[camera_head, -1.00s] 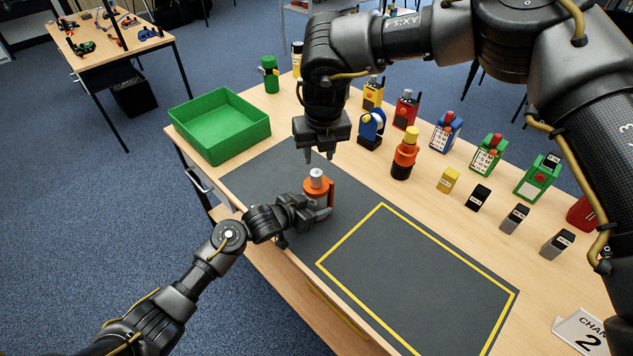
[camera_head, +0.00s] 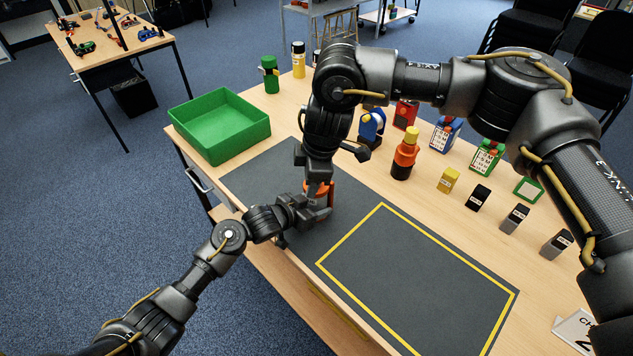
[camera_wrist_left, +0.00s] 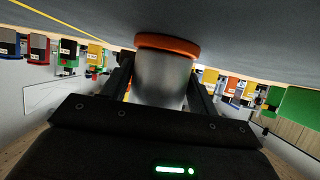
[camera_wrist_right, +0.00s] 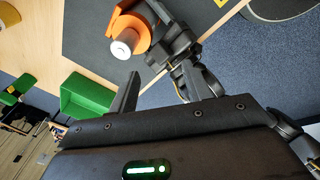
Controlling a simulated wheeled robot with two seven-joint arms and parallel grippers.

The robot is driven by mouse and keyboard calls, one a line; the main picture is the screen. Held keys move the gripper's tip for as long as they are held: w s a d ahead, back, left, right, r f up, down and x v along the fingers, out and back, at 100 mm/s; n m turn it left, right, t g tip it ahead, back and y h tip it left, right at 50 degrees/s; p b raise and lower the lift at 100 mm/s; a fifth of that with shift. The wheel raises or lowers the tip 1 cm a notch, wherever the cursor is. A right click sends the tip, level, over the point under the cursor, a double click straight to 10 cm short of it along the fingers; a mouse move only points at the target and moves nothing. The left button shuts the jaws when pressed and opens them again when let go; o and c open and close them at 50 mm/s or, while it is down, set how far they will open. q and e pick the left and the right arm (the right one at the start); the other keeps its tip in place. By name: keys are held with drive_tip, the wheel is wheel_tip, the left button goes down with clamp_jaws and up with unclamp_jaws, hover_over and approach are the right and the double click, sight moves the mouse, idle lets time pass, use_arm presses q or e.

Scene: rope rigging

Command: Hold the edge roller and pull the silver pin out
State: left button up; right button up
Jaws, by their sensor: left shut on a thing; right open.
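The edge roller (camera_head: 324,190) is orange with a grey body and stands on the dark mat, partly hidden by my arms in the head view. My left gripper (camera_head: 308,211) is shut on its grey body; the left wrist view shows the fingers on both sides of this grey cylinder (camera_wrist_left: 162,78), below an orange rim (camera_wrist_left: 168,44). The silver pin (camera_wrist_right: 123,46) sticks up from the orange top in the right wrist view; the head view hides it. My right gripper (camera_wrist_right: 153,84) is open and empty above the roller, with the pin beyond its fingertips, toward the left finger.
A green tray (camera_head: 178,128) stands at the left of the table. Several coloured devices and small blocks line the far side, including an orange-and-black bottle (camera_head: 404,158) and a blue device (camera_head: 370,128). The yellow-outlined area (camera_head: 420,275) of the mat is empty.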

drive_tip(key=w+m, duration=0.1)
drive_tip(key=m, duration=0.4)
drive_tip(key=d+r+m+t, duration=0.1)
drive_tip(key=m, duration=0.4)
drive_tip(key=w+d+r+m+t, duration=0.1)
drive_tip(key=m, duration=0.5)
drive_tip(key=shift+w+r+h, duration=0.1)
drive_tip(key=shift+w+h, duration=0.25)
drive_tip(key=shift+h, duration=0.05)
drive_tip(key=shift+x, duration=4.5)
drive_tip(key=shift+d, duration=0.1)
clamp_jaws()
